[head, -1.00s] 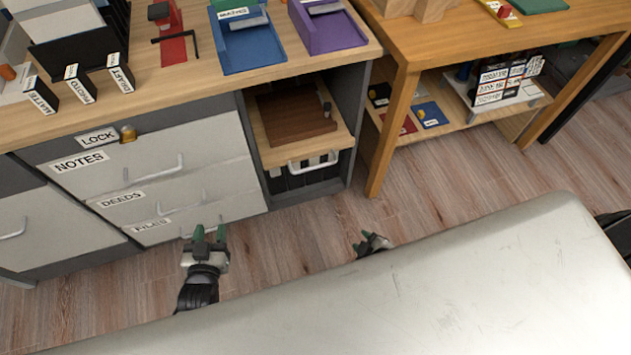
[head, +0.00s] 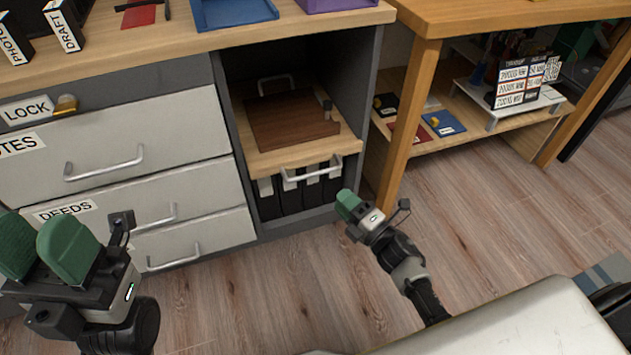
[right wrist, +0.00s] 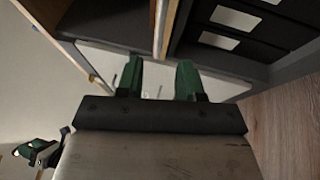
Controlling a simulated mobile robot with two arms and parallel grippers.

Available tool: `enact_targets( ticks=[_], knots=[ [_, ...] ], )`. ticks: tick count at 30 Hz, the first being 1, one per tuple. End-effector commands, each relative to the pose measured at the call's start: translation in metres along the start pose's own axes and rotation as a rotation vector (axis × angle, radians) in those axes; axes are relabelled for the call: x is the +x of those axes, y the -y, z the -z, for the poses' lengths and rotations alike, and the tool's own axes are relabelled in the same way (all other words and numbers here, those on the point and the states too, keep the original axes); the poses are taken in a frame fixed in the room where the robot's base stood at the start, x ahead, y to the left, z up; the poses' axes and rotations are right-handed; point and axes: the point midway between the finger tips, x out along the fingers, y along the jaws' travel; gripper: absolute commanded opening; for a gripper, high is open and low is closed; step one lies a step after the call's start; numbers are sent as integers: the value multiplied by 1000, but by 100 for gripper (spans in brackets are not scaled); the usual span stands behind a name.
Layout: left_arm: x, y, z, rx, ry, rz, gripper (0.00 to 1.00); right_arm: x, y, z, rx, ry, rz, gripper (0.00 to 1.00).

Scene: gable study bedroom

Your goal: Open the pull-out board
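The pull-out board (head: 262,160) is a light wood panel in the dark open bay of the desk, its front edge about level with the bay front. A silver bar handle (head: 311,174) is on its front. A dark brown wooden panel (head: 290,122) lies on top. My right gripper (head: 348,204) is below and right of the handle, apart from it. The right wrist view shows its green fingers (right wrist: 160,80) apart with nothing between them. My left gripper (head: 42,248) is at the lower left before the drawers, its green fingers slightly apart and empty.
Drawers with bar handles (head: 104,163) stand left of the bay; a padlock (head: 65,105) hangs by the LOCK label. Black binders (head: 292,196) stand under the board. A wooden table leg (head: 404,125) rises close to the right. The floor (head: 480,230) before the bay is clear.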

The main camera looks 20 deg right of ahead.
Motion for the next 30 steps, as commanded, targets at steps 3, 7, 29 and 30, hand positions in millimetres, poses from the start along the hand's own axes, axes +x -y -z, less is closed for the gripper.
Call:
enact_targets(
  ticks=[3, 7, 29, 30],
  knots=[
    [1, 0, -2, 2, -12, -5, 43, 17, 0, 0, 1, 0, -3, 37],
    [3, 0, -3, 5, -32, -13, 43, 42, 1, 0, 2, 0, -3, 37],
    [14, 0, -5, 12, -79, -35, 43, 103, 0, 0, 5, 2, 2, 37],
    [14, 0, -5, 11, -78, -35, 43, 103, 0, 0, 6, 2, 2, 34]
  ],
)
